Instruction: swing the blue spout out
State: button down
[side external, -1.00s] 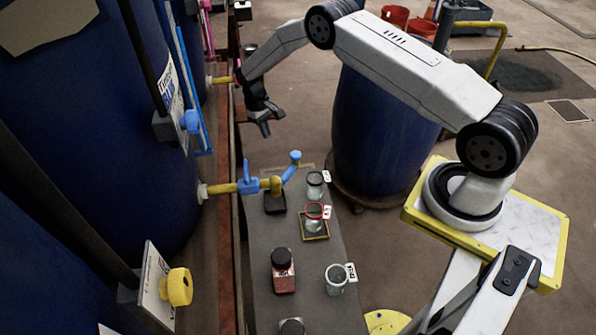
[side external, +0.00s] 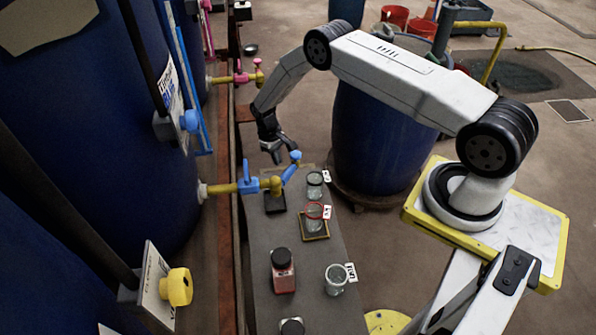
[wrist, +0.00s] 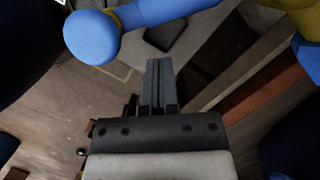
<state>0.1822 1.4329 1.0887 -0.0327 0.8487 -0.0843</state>
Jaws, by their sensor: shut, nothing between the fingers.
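The blue spout (side external: 289,170) sits on the yellow pipe from the large blue vat. It angles up and to the right over the grey bench, ending in a round blue tip. A blue valve handle (side external: 247,178) stands on the same pipe. My gripper (side external: 277,156) is just behind the spout's tip in the side view; whether they touch I cannot tell. In the wrist view my gripper (wrist: 158,68) has its fingers together and empty. The spout (wrist: 92,36) crosses the top of that view, beyond and left of the fingertips.
The grey bench (side external: 262,240) holds a black pad (side external: 275,203), several jars and a red-rimmed glass (side external: 314,213) on a yellow-edged mat. A blue barrel (side external: 375,140) stands right of my gripper.

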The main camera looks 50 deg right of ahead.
aim_at(290, 167)
jog(key=shift+s+f, duration=0.15)
jog(key=shift+s, duration=0.75)
jog(key=shift+s+d+m, duration=0.15)
jog(key=shift+s+m, duration=0.45)
jog(key=shift+m, duration=0.1)
jog(key=shift+s+d+m+y, duration=0.2)
jog(key=shift+s+m+y, duration=0.1)
jog(key=shift+s+m, duration=0.35)
jog(key=shift+s+a+m+t+y, duration=0.15)
jog(key=shift+s+m+t+y, duration=0.1)
jog(key=shift+s+m, duration=0.95)
jog(key=shift+s+a+m+t+y, duration=0.2)
jog(key=shift+s+m, duration=0.55)
jog(key=shift+m, duration=0.75)
jog(key=shift+s+a+m+t+y, duration=0.15)
jog(key=shift+s+m+y, duration=0.1)
jog(key=shift+s+m, duration=0.95)
jog(key=shift+w, duration=0.15)
jog(key=shift+d, duration=0.1)
